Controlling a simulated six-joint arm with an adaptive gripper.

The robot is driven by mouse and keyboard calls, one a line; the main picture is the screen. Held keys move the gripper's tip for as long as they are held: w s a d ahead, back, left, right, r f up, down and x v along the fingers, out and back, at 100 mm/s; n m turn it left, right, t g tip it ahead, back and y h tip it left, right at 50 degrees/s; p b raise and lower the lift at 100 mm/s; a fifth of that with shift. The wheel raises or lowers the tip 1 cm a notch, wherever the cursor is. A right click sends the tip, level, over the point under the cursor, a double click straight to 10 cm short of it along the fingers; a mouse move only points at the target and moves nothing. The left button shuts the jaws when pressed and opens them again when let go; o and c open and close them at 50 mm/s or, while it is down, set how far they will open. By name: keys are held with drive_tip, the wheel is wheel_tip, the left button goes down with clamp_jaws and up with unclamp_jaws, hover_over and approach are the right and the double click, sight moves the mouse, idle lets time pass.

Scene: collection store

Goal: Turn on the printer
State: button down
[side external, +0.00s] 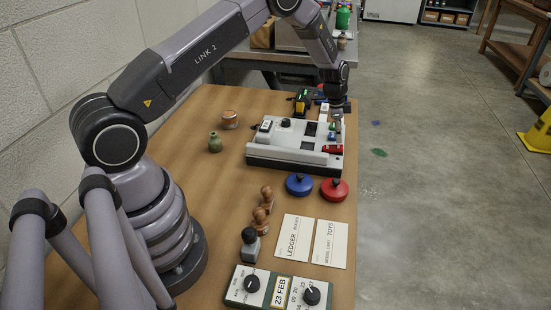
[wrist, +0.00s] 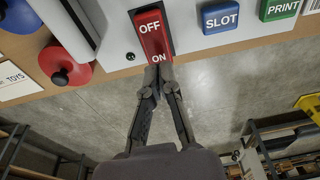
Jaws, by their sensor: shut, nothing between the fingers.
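The printer (side external: 262,160) is a pale grey and white machine on the wooden bench in the side view. Its red rocker switch (wrist: 150,32), marked OFF and ON, sits at the machine's edge; it also shows in the side view (side external: 333,149). I cannot tell which end of the rocker is pressed down. My gripper (wrist: 158,69) is shut and empty, its fingertips at the ON end of the switch. Whether they touch it is unclear. In the side view my gripper hangs over the right part of the machine, its tips hard to make out.
A blue SLOT button (wrist: 221,15) and a green PRINT button (wrist: 281,8) lie right of the switch. Red (side external: 334,190) and blue (side external: 299,185) knobbed pads stand in front of the printer. Stamps, cards and a date device (side external: 241,288) are nearer. The bench edge is close.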

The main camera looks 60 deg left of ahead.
drive_tip(key=shift+w+d+f, duration=0.1)
drive_tip(key=shift+w+f, duration=0.05)
drive_tip(key=shift+f, duration=0.55)
drive_tip(key=shift+w+d+f+g+y, duration=0.1)
drive_tip(key=shift+d+f+g+y, duration=0.15)
drive_tip(key=shift+f+g+y, duration=0.15)
drive_tip(key=shift+a+r, duration=0.1)
drive_tip(key=shift+a, duration=0.05)
drive_tip(key=shift+s+a+r, duration=0.25)
drive_tip(key=shift+s+a, duration=0.2)
drive_tip(key=shift+s, duration=0.1)
drive_tip(key=shift+r, duration=0.1)
wheel_tip(320, 180, up, 14)
drive_tip(key=w+d, duration=0.2)
drive_tip(key=shift+f, duration=0.2)
